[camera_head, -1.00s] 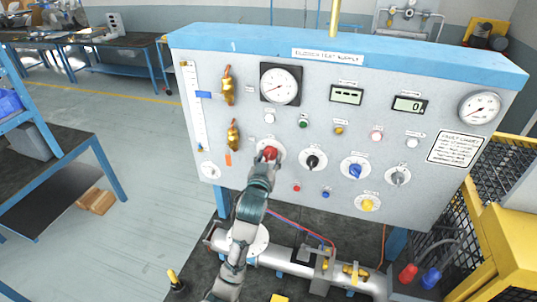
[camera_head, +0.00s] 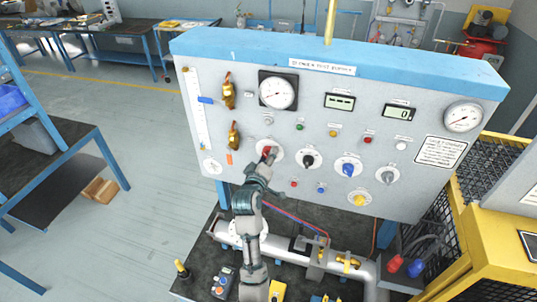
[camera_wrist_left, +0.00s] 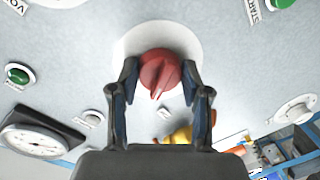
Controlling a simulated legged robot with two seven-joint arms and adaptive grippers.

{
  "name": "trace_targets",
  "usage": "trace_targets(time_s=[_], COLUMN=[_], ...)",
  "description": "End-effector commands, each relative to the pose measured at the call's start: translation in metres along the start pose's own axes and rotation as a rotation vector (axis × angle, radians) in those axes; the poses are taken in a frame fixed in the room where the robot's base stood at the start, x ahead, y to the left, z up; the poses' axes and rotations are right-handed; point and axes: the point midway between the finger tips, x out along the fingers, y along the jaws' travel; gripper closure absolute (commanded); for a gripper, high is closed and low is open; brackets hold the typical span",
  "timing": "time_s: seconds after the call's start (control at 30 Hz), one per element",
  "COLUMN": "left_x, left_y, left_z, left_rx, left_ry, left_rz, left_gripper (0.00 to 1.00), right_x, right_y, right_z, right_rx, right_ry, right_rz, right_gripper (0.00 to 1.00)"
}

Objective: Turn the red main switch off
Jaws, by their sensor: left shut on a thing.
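The red main switch (camera_head: 268,150) is a rotary knob on a round white plate, low on the left half of the grey panel (camera_head: 225,170). In the left wrist view the red knob (camera_wrist_left: 158,70) sits between the two dark fingers, its grip ridge tilted slightly off the picture's vertical. My left gripper (camera_head: 269,159) is at the knob and shut on it, partly hiding it in the head view. The fingers (camera_wrist_left: 160,82) flank the knob on both sides in the wrist view. My right gripper is not in view.
A black knob (camera_head: 308,160), a blue knob (camera_head: 347,168) and a grey knob (camera_head: 387,176) stand to the right on the panel. Brass valves (camera_head: 234,135) are to the left. A pipe (camera_head: 285,250) runs below. A yellow guard (camera_head: 485,240) stands at the right.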

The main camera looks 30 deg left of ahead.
Motion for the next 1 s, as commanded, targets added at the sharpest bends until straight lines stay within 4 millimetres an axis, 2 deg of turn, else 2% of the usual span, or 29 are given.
trace_targets(time_s=[0.4, 1.0], left_x=[-0.0006, -0.0006], left_y=[0.0027, 0.0023], left_z=[-0.0046, -0.0044], left_rx=[-0.204, -0.239], left_ry=[-0.007, -0.012], left_rz=[0.017, 0.018], left_gripper=[0.88, 0.88], right_x=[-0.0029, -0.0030], right_y=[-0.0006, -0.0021], right_z=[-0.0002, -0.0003], right_rx=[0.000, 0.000], right_ry=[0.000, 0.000], right_rz=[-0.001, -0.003], right_gripper=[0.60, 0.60])
